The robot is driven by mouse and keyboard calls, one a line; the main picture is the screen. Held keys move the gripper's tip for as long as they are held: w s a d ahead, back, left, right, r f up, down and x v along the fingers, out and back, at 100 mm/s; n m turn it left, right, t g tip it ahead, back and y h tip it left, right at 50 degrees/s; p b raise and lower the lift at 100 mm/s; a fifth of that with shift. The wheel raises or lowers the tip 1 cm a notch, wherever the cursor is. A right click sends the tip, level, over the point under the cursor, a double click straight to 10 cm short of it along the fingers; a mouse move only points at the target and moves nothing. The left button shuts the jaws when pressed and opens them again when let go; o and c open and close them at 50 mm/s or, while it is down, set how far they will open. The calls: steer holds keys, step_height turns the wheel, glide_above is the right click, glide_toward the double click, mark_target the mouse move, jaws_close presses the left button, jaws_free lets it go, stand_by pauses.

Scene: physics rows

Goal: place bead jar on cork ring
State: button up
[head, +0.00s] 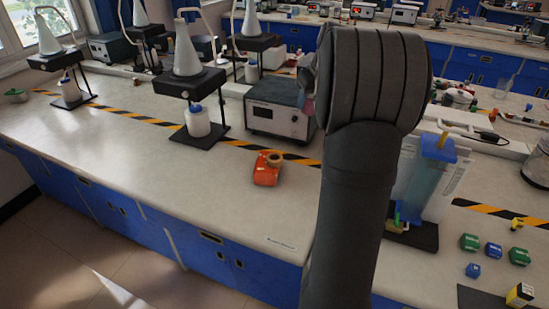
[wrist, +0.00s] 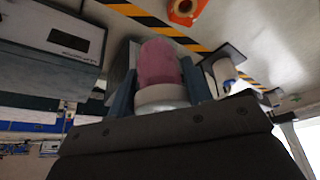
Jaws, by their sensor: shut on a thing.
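The bead jar (wrist: 158,62), pink with a white end, is between the two blue-grey fingers of my gripper (wrist: 160,78) in the wrist view. My gripper is shut on it, with the white end towards the palm. In the head view my arm hides most of the gripper and jar; only a small pinkish bit shows at the arm's left edge. A tan ring, which looks like the cork ring (head: 274,159), sits at an orange object (head: 266,175) on the bench, left of my arm. The ring also shows at the top of the wrist view (wrist: 184,7), apart from the jar.
A grey instrument box (head: 279,108) stands behind the orange object. Black stands with white flasks and bottles (head: 197,120) are on the left. A blue-topped apparatus (head: 432,175) and small coloured blocks (head: 493,250) are on the right. The bench front left of the orange object is clear.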

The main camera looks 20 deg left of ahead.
step_height(320, 180, down, 10)
steer(key=r, duration=0.1)
glide_above(272, 154)
steer(key=s+d, duration=0.1)
step_height(272, 154, down, 8)
steer(key=shift+s+d+f, duration=0.1)
steer(key=shift+d+f, duration=0.05)
steer(key=shift+f, duration=0.8)
steer(key=shift+d+f, duration=0.1)
steer(key=shift+f, duration=0.8)
steer(key=shift+f, duration=0.15)
steer(key=o, duration=1)
steer(key=shift+o, duration=0.2)
